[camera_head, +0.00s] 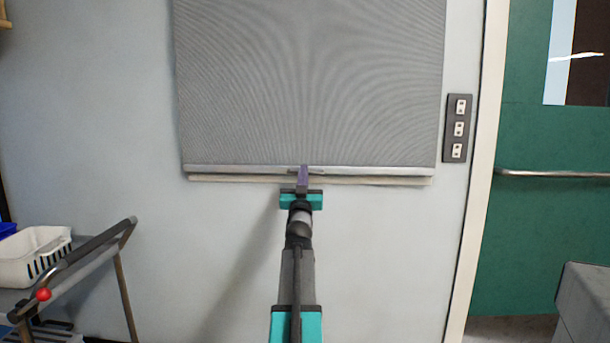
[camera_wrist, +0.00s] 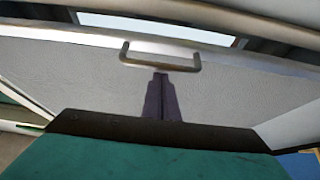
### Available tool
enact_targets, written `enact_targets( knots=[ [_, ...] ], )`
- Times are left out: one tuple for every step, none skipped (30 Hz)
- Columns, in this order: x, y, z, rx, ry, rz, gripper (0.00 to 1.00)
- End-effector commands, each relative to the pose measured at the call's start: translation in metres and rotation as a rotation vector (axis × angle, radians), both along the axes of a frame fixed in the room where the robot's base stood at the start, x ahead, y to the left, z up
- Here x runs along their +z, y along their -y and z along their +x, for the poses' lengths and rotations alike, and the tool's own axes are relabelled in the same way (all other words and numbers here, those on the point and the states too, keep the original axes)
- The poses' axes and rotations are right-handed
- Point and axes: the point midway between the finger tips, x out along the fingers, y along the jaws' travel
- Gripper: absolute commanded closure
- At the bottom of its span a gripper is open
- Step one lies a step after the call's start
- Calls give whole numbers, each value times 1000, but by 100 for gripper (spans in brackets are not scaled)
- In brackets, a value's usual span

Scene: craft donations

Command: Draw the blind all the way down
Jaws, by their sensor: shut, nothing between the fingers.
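The grey ribbed blind (camera_head: 310,85) covers almost the whole window in the head view. Its silver bottom bar (camera_head: 235,169) hangs just above the pale sill (camera_head: 385,181). My gripper (camera_head: 303,172) is at the middle of the bar. In the wrist view, the purple fingers of my gripper (camera_wrist: 161,80) are together with nothing between them. Their tips are at the U-shaped pull handle (camera_wrist: 160,66) on the bar (camera_wrist: 90,39); I cannot tell whether they touch it. A bright strip of window (camera_wrist: 155,27) shows beyond the bar in the wrist view.
A switch panel (camera_head: 458,128) is on the wall right of the blind. Farther right is a green door (camera_head: 535,235) with a metal push bar (camera_head: 550,174). A trolley (camera_head: 95,252) with a white basket (camera_head: 35,262) stands at lower left. The wall below the sill is bare.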

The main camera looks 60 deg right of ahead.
Motion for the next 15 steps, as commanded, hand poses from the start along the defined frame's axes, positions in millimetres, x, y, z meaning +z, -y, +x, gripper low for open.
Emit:
enact_targets(
  knots=[
    [9,-2,0,0,2,-2,100],
    [13,-3,-1,0,1,-4,100],
    [18,-3,-1,0,2,-5,100],
    [22,-4,-2,0,3,-5,100],
    [26,-5,-2,0,3,-6,100],
    [31,-6,-3,0,4,-7,100],
    [35,-7,-3,0,4,-7,100],
    [35,-9,-4,0,4,-7,100],
    [28,-13,-6,0,3,-6,100],
    [26,-15,-7,0,4,-7,100],
    [25,-18,-8,0,4,-7,100],
    [23,-21,-9,0,4,-7,100],
    [22,-23,-10,0,4,-7,100],
    [21,-25,-11,0,4,-7,100],
    [19,-28,-12,0,4,-8,100]
  ],
)
